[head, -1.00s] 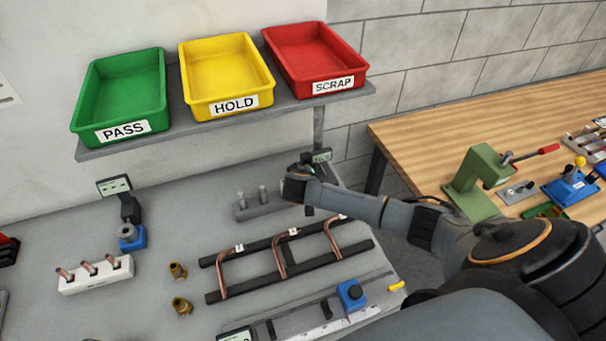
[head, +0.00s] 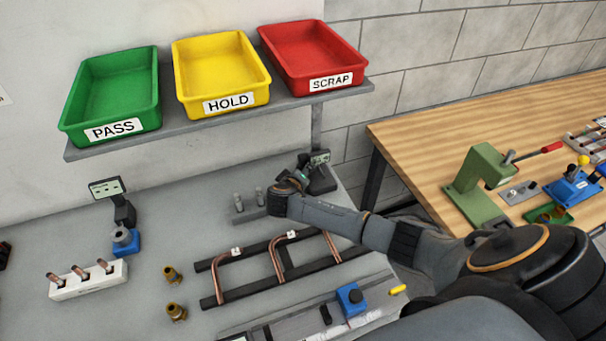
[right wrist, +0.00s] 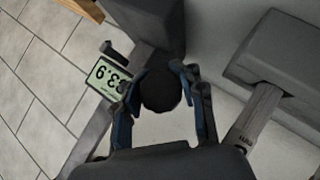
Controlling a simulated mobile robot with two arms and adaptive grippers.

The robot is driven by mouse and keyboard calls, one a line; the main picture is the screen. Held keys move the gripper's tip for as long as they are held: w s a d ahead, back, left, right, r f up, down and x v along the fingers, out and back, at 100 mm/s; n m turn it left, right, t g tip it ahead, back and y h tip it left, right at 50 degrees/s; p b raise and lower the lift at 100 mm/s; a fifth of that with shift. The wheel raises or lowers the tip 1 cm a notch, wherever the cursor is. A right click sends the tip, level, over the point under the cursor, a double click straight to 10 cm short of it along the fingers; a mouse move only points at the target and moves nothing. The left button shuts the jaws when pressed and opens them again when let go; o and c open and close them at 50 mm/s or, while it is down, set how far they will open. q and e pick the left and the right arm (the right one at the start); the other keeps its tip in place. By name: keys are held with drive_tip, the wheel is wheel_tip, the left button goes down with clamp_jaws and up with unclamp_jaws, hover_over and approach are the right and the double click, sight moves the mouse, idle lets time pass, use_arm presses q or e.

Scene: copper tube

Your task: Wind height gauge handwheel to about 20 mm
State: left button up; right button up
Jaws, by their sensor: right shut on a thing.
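The height gauge (head: 322,180) stands at the back right of the grey bench, with a small display (head: 320,157) at its top; my right arm hides part of it. In the right wrist view, its lit display (right wrist: 108,78) shows tilted digits that I cannot read for certain. The dark round handwheel (right wrist: 160,90) sits between the fingers of my right gripper (right wrist: 168,76), which is shut on it. In the head view my right gripper (head: 300,177) is at the gauge, its fingers mostly hidden. My left gripper is not in view.
A rack of bent copper tubes (head: 278,262) lies below my right arm. Two grey pins on a block (head: 250,212) stand just left of the gauge. A shelf (head: 220,115) with green, yellow and red bins hangs above. A wooden table (head: 430,135) is at right.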

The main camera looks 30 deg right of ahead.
drive_tip(key=shift+w+a+r, duration=0.25)
drive_tip(key=shift+a+r, duration=0.05)
idle(0.4)
drive_tip(key=o, duration=0.9)
